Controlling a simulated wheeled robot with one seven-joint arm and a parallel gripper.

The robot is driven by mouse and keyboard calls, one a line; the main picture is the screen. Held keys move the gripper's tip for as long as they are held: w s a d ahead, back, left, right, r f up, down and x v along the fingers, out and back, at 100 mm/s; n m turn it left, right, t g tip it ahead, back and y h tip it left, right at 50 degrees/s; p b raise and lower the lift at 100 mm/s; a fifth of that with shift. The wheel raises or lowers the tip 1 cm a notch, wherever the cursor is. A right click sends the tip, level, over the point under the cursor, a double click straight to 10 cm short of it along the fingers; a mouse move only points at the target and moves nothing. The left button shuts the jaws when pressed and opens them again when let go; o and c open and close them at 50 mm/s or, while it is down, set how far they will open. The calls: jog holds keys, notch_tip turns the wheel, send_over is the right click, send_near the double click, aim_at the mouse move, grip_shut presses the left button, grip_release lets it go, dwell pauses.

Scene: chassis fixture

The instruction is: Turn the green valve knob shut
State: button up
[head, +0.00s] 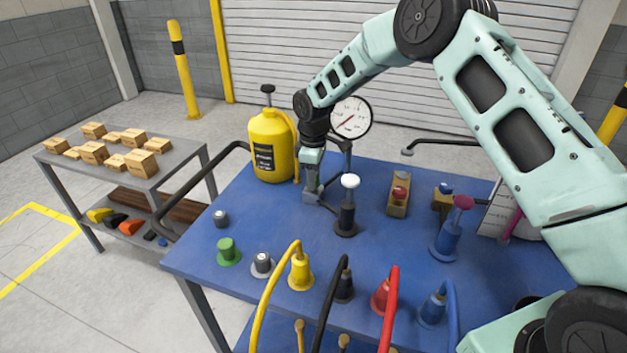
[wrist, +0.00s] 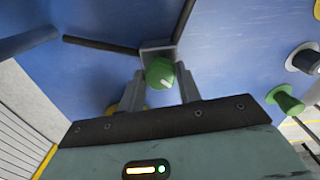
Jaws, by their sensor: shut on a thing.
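The green valve knob (wrist: 158,71) shows in the wrist view, with a pale mark on its face. It sits against a grey mount (wrist: 155,46) on the blue table. My gripper (wrist: 160,88) has one finger on each side of the knob and is shut on it. In the head view my gripper (head: 313,192) points down at the table's back left, behind the white-topped black post. There the arm's end hides the knob, and how far it is turned cannot be told.
A yellow jug (head: 270,148) stands just left of my gripper, and a round gauge (head: 350,118) stands behind it. A white-topped black post (head: 347,210) is close at the right. A separate green post (head: 228,251) and several cabled plugs line the front of the blue table (head: 300,226).

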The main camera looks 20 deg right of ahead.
jog(key=m+b, duration=0.1)
jog(key=m, duration=0.3)
jog(key=shift+m, duration=0.3)
jog(key=m+b, duration=0.1)
jog(key=m, duration=0.3)
jog(key=shift+m, duration=0.3)
jog(key=o, duration=1)
jog(key=shift+c, duration=0.2)
notch_tip(320, 180, up, 18)
jog(key=b, duration=0.3)
jog(key=shift+f, duration=0.25)
